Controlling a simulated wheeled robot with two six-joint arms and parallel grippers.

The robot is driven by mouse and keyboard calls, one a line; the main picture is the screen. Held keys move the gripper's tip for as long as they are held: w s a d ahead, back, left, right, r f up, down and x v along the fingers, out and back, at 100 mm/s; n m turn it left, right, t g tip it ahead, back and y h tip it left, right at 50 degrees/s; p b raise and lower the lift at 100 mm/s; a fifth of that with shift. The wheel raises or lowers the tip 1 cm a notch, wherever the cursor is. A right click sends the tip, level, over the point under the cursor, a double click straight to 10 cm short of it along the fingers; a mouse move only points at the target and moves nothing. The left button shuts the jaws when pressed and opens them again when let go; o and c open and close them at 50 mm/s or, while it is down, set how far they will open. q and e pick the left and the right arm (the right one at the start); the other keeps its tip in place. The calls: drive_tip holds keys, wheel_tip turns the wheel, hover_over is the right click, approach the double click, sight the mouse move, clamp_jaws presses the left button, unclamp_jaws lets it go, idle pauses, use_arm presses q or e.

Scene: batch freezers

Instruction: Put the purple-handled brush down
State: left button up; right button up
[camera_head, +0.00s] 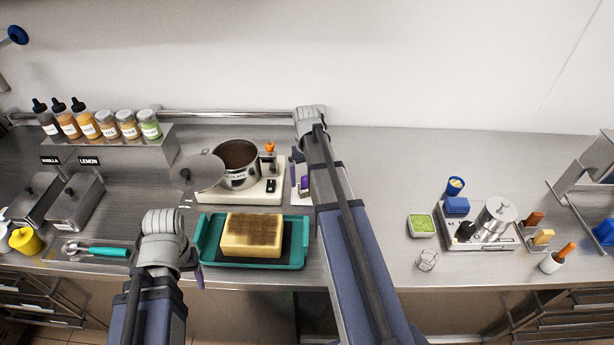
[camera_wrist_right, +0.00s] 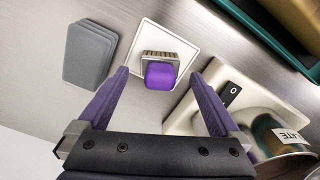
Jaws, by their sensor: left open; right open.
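The purple-handled brush (camera_wrist_right: 160,75) rests on a small white square plate (camera_wrist_right: 188,48) on the steel counter, bristles toward the plate's middle. My right gripper (camera_wrist_right: 159,77) is open, with one purple finger on each side of the brush and a visible gap to both. In the head view the brush (camera_head: 304,183) shows as a purple spot beside my right forearm, which hides much of that area. My left gripper (camera_head: 199,277) is near the counter's front edge, left of the teal tray, mostly hidden behind its own wrist.
A teal tray (camera_head: 210,258) with a yellow block (camera_head: 252,235) lies between my arms. A cooker (camera_head: 262,192) with a steel pot (camera_head: 239,160) stands close to the brush. Grey slabs (camera_wrist_right: 90,55) lie beside the plate. The counter right of my right arm has free room.

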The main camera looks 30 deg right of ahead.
wheel_tip(320, 180, up, 7)
drive_tip(key=p, duration=0.5)
drive_tip(key=shift+f, duration=0.15)
drive_tip(key=s+a+n, duration=0.2)
drive_tip(key=s+a, duration=0.3)
drive_tip(key=a, duration=0.5)
drive_tip(key=s+a+n, duration=0.1)
drive_tip(key=s+a, duration=0.5)
drive_tip(key=a, duration=0.4)
drive_tip(key=s+a+n+h, duration=0.1)
drive_tip(key=s+a, duration=0.4)
drive_tip(key=a, duration=0.5)
drive_tip(key=shift+s+a+n, duration=0.25)
drive_tip(key=shift+n, duration=0.55)
